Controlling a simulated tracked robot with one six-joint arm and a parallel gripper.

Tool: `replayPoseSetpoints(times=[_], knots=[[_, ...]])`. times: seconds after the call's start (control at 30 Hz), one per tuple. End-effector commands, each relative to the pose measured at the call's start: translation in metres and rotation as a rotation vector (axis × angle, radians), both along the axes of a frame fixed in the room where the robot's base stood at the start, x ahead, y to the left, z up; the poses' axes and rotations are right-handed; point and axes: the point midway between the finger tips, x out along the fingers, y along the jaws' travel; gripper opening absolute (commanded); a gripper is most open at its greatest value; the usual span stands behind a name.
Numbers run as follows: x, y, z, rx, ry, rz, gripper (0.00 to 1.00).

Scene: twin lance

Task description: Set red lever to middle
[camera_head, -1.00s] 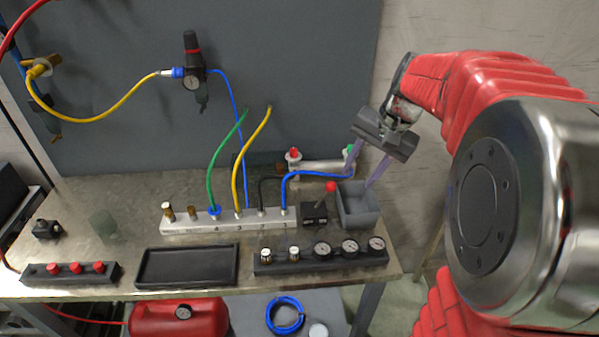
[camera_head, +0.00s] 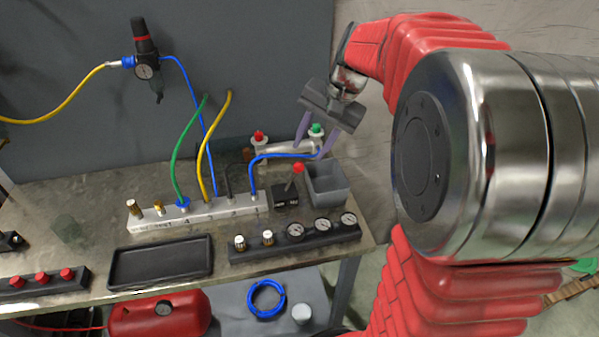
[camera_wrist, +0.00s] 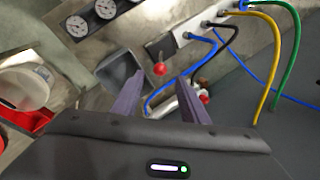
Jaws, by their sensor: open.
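The red lever (camera_head: 297,169) is a short stick with a red ball knob on a small black box (camera_head: 286,195) at the right end of the white manifold. The stick leans slightly toward the right in the head view. In the wrist view the red knob (camera_wrist: 159,69) shows beyond and between my fingers. My gripper (camera_head: 313,147) is open and empty, above and behind the lever, near the grey bin and the green-knobbed cylinder. Its two purple fingers (camera_wrist: 155,92) are spread and apart from the knob.
A grey open bin (camera_head: 327,185) stands right beside the lever box. A metal cylinder (camera_head: 285,150) with red and green fittings lies behind it. Blue, black, yellow and green hoses rise from the manifold (camera_head: 195,214). A gauge row (camera_head: 295,238) and black tray (camera_head: 160,262) lie in front.

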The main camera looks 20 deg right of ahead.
Motion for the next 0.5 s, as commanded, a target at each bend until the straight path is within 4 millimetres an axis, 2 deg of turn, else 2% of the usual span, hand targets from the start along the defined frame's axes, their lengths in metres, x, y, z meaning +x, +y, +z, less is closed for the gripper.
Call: replayPoseSetpoints(times=[0.5], knots=[[0.02,0.02,-0.076,0.002,0.004,0.003,0.4]])
